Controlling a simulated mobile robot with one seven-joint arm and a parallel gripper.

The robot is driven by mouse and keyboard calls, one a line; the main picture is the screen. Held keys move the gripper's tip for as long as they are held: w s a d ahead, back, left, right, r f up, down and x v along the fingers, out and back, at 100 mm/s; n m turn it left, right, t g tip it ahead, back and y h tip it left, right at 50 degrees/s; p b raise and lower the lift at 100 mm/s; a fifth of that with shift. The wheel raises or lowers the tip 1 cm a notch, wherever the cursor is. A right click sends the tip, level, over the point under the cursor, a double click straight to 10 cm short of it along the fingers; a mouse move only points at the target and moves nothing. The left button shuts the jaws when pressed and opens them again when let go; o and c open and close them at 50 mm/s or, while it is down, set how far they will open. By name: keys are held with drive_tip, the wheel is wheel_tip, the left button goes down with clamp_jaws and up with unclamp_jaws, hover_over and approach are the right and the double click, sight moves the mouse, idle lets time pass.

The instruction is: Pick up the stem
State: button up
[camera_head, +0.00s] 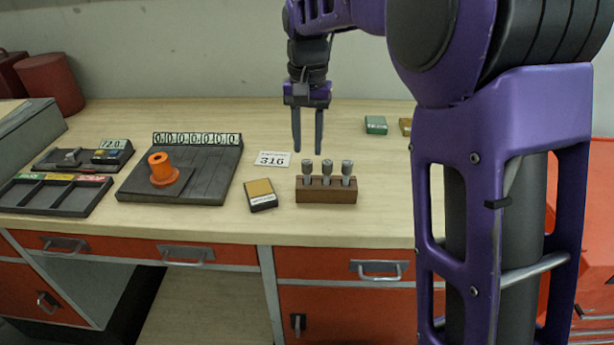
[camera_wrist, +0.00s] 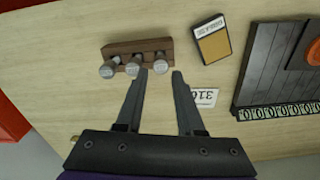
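Three grey stem-like pins with round knurled heads stand upright in a brown wooden block (camera_head: 327,197). They are the left pin (camera_head: 307,169), the middle pin (camera_head: 327,169) and the right pin (camera_head: 347,170). The pins and block also show at the top of the wrist view (camera_wrist: 133,66). My gripper (camera_head: 308,151) points down with its two fingers apart and nothing between them. In the head view it hangs just above and behind the left pin. In the wrist view one fingertip overlaps the pins' row. I cannot tell whether it touches. An orange flanged part (camera_head: 163,170) sits on a dark board.
A dark board with a row of digits (camera_head: 197,139) stands left of the block. A yellow-topped box (camera_head: 261,195) and a white card marked 316 (camera_head: 272,159) lie nearby. A sectioned tray (camera_head: 55,194) is at far left. A green box (camera_head: 376,125) stands behind.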

sight(307, 162)
drive_tip(key=shift+f+b, duration=0.35)
drive_tip(key=shift+f, duration=2.45)
drive_tip(key=shift+c, duration=0.2)
clamp_jaws()
